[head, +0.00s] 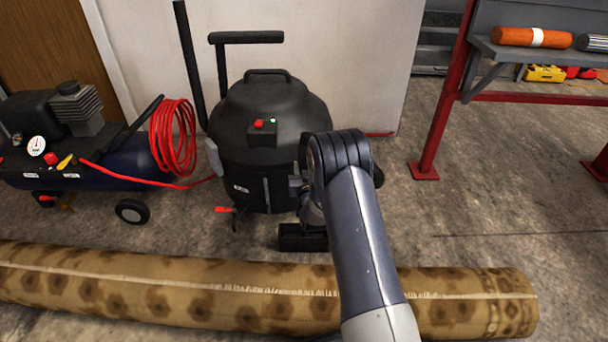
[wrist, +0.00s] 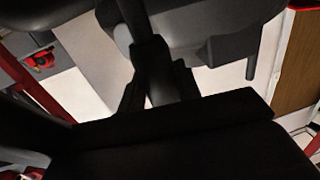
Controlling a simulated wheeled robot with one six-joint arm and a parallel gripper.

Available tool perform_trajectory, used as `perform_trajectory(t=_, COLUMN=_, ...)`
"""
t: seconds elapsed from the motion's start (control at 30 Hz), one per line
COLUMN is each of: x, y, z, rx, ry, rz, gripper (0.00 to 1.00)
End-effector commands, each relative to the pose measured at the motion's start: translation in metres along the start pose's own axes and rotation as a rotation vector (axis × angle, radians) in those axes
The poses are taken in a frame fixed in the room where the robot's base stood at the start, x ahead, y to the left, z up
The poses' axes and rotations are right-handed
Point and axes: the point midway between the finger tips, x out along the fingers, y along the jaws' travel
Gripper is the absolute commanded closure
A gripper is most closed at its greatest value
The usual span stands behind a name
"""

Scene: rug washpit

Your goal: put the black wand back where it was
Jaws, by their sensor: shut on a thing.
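My gripper (wrist: 157,88) is shut on a dark, tube-like thing (wrist: 132,18), which I take to be the black wand. In the wrist view it runs up from between the fingers to the top edge. In the head view my arm hides most of the grip, low in front of the black drum vacuum (head: 235,148). A black block (head: 302,238) shows just below the gripper, near the floor; I cannot tell whether it belongs to the wand. A black pole (head: 190,62) stands at the vacuum's left, and a black T-shaped handle (head: 247,37) rises behind it.
A rolled patterned rug (head: 180,290) lies across the front, under my arm. A compressor (head: 85,150) with a coiled red hose (head: 173,138) stands at left. A red-framed rack (head: 440,110) holds an orange roll (head: 532,37) at right. Floor between vacuum and rack is clear.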

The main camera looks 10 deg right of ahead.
Motion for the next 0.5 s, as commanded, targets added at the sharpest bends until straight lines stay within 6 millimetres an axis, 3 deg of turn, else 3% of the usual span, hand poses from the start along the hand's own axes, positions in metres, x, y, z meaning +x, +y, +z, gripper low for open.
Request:
perform_trajectory(t=0.1, x=0.0003, y=0.0000, z=0.0145, rx=0.000, ry=0.004, rz=0.000, gripper=0.98)
perform_trajectory(t=0.47, x=0.0003, y=-0.0001, z=0.0165, rx=0.000, ry=0.004, rz=0.000, gripper=0.98)
perform_trajectory(t=0.5, x=-0.0001, y=0.0000, z=0.0172, rx=0.000, ry=0.001, rz=0.000, gripper=0.65)
